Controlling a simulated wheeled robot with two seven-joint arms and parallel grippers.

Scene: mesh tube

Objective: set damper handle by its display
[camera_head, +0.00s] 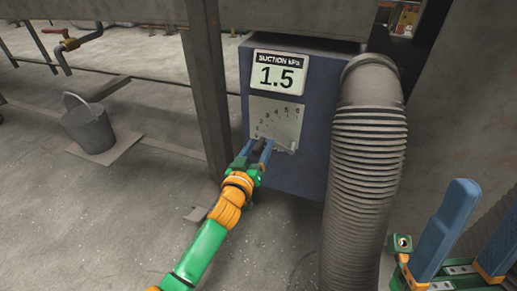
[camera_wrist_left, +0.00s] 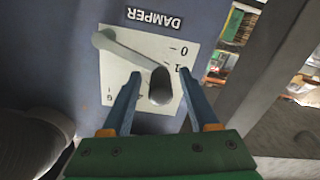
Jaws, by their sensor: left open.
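The display (camera_head: 278,78) on the blue box reads "SUCTION kPa 1.5". Below it is the damper's pale scale plate (camera_head: 278,116), with numbers along an arc. In the left wrist view the plate (camera_wrist_left: 165,55) appears upside down, and the grey damper handle (camera_wrist_left: 125,52) runs from its pivot to a rounded grip (camera_wrist_left: 160,86) near the 1 mark. My left gripper (camera_head: 259,149) is open at the plate's lower left. In the wrist view its fingers (camera_wrist_left: 160,92) stand either side of the grip, with visible gaps. My right gripper (camera_head: 470,240) is open and empty at lower right.
A ribbed grey hose (camera_head: 367,165) runs down just right of the box (camera_head: 310,176). A steel post (camera_head: 207,100) stands close on its left. A bucket (camera_head: 90,122) and a tap (camera_head: 75,43) are farther left. The floor at left front is mostly clear.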

